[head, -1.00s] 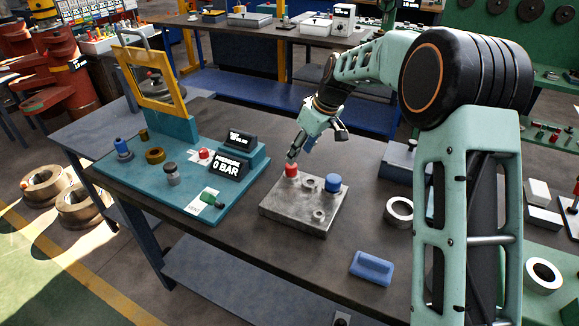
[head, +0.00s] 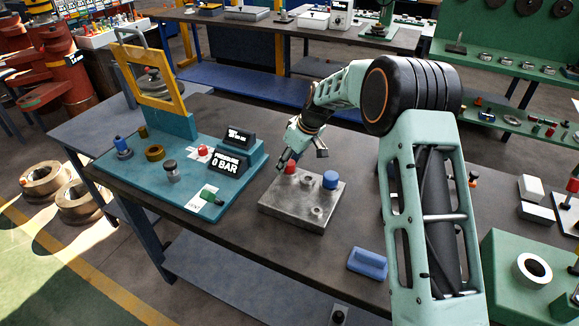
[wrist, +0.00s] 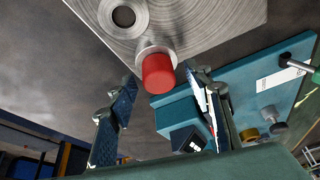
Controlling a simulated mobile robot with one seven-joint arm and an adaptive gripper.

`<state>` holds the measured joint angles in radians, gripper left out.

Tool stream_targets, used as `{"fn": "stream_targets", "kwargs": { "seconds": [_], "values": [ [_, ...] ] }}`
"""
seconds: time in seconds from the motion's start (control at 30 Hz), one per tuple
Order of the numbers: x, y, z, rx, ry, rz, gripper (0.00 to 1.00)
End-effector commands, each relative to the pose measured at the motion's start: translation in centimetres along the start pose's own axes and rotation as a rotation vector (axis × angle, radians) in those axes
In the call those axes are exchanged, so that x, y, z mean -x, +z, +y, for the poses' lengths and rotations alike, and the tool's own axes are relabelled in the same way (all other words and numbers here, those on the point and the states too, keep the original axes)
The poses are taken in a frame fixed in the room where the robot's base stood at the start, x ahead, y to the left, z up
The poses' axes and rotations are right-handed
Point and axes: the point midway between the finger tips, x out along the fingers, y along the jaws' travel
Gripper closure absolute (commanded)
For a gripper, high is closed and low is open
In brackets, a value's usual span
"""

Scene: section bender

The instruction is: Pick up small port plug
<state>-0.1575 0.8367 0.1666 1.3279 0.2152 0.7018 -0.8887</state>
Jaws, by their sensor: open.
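A small red plug (head: 290,168) stands upright on the far left part of a grey metal block (head: 302,208). A larger blue plug (head: 330,180) stands on the same block, to its right. In the wrist view the red plug (wrist: 158,72) sits in a round collar on the block (wrist: 190,22), just beyond the fingertips and roughly centred between them. My gripper (wrist: 160,108) is open and empty, with its two fingers spread to either side. In the head view my gripper (head: 285,163) is right at the red plug, and contact cannot be told.
A teal test fixture (head: 150,178) with a yellow frame (head: 150,80), a 0 BAR display (head: 230,163) and several fittings stands left of the block. A blue handled piece (head: 368,262) lies in front on the dark bench (head: 250,240). Bare bench surrounds the block's front.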

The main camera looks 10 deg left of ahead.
Motion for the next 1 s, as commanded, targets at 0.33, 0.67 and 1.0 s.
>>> {"fn": "stream_targets", "kwargs": {
  "seconds": [0.33, 0.67, 1.0],
  "values": [
    [0.0, 0.0, 0.0, 0.0, 0.0, 0.0, 0.87],
    [0.2, -0.1, 0.0, 0.0, 0.0, 0.001, 0.91],
    [3.5, -1.1, -0.2, 0.0, 0.001, 0.002, 0.91]
  ]
}}
